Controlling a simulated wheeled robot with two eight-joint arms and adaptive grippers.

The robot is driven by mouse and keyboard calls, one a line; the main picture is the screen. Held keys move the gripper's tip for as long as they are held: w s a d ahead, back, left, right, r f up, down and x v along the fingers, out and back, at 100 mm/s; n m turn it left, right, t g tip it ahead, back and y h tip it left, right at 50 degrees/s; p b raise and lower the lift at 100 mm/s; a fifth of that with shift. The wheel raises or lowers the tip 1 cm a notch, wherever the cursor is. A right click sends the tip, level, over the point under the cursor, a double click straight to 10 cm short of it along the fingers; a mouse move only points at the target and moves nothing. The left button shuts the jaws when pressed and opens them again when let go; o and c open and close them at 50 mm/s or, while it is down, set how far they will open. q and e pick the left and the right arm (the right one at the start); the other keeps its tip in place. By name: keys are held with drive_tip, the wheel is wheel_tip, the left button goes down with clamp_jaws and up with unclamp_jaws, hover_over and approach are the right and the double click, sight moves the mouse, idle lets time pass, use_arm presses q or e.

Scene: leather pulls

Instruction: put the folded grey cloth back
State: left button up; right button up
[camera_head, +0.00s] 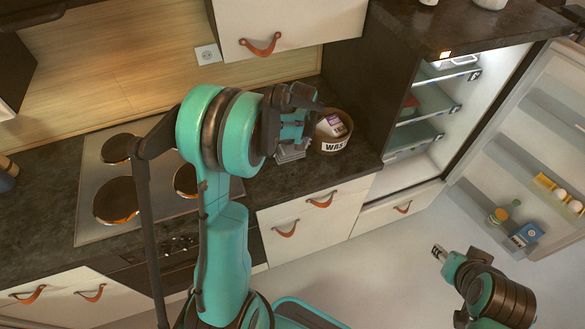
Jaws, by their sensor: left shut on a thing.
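My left gripper (297,133) reaches over the dark counter beside the hob, its fingers pointing down and partly hidden by its own wrist. It is shut on the folded grey cloth (290,153), which shows just below the fingers, close to the counter top. I cannot tell whether the cloth touches the counter. My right gripper (439,252) is low at the right, over the floor and away from the counter; its fingers are too small to read.
A round brown bin (334,145) marked "WAS", with a white packet inside, stands just right of the cloth. The hob (150,200) is at left. The fridge (440,110) stands open, its door (535,130) holding several items. Drawers with leather pulls line the counter front.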

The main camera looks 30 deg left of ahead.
sight(291, 149)
use_arm(q)
drive_tip(key=f, duration=0.3)
drive_tip(key=shift+w+f, duration=0.15)
drive_tip(key=shift+w, duration=0.05)
drive_tip(key=shift+s+f+b, duration=0.1)
drive_tip(key=shift+f+b, duration=0.25)
drive_tip(key=shift+f, duration=0.25)
wheel_tip(291, 149, down, 2)
drive_tip(key=shift+f+b, duration=0.25)
drive_tip(key=shift+b, duration=0.05)
drive_tip(key=shift+f, duration=0.2)
drive_tip(key=shift+f, duration=0.15)
drive_tip(key=o, duration=1.4)
